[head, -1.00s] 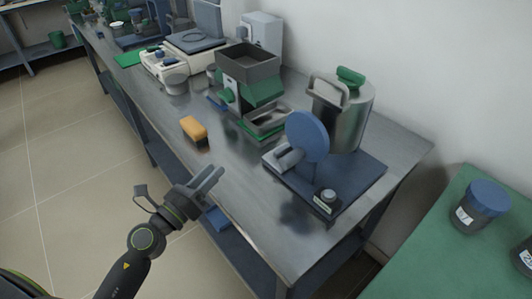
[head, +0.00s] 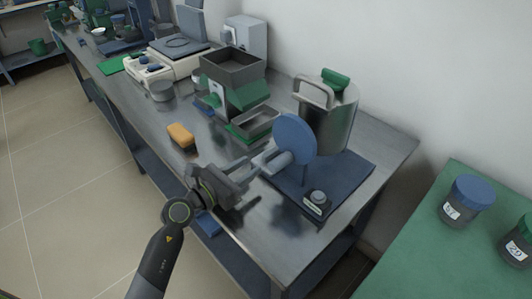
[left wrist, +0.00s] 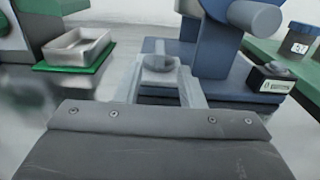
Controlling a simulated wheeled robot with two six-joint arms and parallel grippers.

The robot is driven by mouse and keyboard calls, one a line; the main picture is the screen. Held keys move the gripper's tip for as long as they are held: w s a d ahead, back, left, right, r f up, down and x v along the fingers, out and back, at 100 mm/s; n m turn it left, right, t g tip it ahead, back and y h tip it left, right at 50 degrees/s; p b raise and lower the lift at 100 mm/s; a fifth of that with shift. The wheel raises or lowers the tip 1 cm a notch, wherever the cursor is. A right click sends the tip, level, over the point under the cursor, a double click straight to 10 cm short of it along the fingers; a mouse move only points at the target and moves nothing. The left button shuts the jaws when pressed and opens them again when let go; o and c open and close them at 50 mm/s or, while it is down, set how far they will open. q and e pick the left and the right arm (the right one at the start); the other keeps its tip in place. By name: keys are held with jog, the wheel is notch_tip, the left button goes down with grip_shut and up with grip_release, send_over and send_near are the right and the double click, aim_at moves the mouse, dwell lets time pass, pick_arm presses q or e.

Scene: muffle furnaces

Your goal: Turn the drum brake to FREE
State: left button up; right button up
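A blue disc (head: 294,138) with a pale grey cylinder (head: 277,163) sticking out stands on a dark blue base plate (head: 345,178). The blue disc also shows at the top of the left wrist view (left wrist: 218,38). A small dark box with a round knob and pale label (head: 316,202) sits at the plate's front corner; the label is too small to read. I cannot tell which part is the brake. My right gripper is not in view.
A steel canister (head: 328,110) with a green-topped lid stands behind the disc. A green and grey device with a tray (head: 232,70) and a yellow sponge-like block (head: 181,136) are to the left. A green table (head: 425,255) with jars is at the right.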

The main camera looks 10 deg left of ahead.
aim_at(263, 157)
pick_arm(q)
jog(key=x, duration=0.7)
jog(key=shift+w+d, duration=0.1)
jog(key=shift+d, duration=0.05)
